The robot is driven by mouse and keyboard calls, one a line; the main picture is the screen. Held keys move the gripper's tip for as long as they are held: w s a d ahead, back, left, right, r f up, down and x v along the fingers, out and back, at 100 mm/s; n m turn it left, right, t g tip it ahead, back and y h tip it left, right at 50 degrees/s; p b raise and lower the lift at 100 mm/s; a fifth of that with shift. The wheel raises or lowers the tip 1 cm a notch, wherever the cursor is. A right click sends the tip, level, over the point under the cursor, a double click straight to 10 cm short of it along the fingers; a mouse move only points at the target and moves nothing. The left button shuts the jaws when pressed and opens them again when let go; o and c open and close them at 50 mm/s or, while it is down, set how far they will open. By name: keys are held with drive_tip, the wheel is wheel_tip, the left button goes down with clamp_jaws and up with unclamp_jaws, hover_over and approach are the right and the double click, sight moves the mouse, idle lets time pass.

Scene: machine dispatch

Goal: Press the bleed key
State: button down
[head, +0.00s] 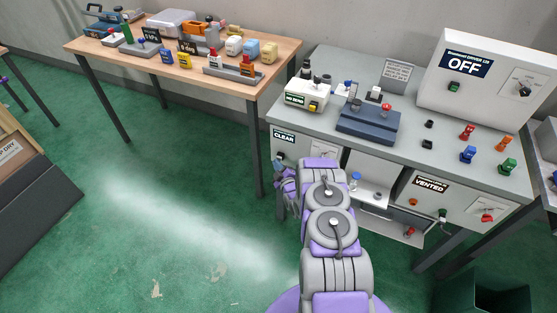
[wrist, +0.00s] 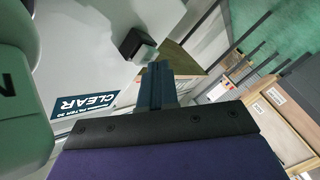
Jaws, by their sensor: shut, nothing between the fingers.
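My gripper (wrist: 157,68) is shut, its narrow blue-grey fingers pressed together with nothing between them. In the wrist view a small black block with a pale green-grey end (wrist: 139,46) sticks out from a light panel, just beyond and left of the fingertips. I cannot tell whether they touch. No lettering on this block is readable, so I cannot tell whether it is the bleed key. The CLEAR sign (wrist: 84,106) is on the same panel. In the head view the CLEAR sign (head: 284,137) is on the grey bench's left front, and my gripper (head: 281,172) is below it, partly hidden by my arm.
The grey bench (head: 410,150) carries a blue fixture (head: 368,122), a white OFF box (head: 482,80) and coloured knobs. A VENTED panel (head: 432,186) is at its right front. A wooden table (head: 225,85) stands left. A pale N-marked shape (wrist: 20,95) is close at the wrist view's left.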

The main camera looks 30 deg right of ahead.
drive_tip(key=shift+s+a, duration=0.35)
drive_tip(key=shift+a, duration=0.15)
drive_tip(key=shift+p, duration=0.3)
drive_tip(key=shift+s+a+p, duration=0.55)
drive_tip(key=shift+s+a, duration=0.25)
drive_tip(key=shift+a, duration=0.2)
drive_tip(key=shift+s+a+p, duration=0.55)
drive_tip(key=shift+s+a, duration=0.2)
drive_tip(key=shift+a, duration=0.2)
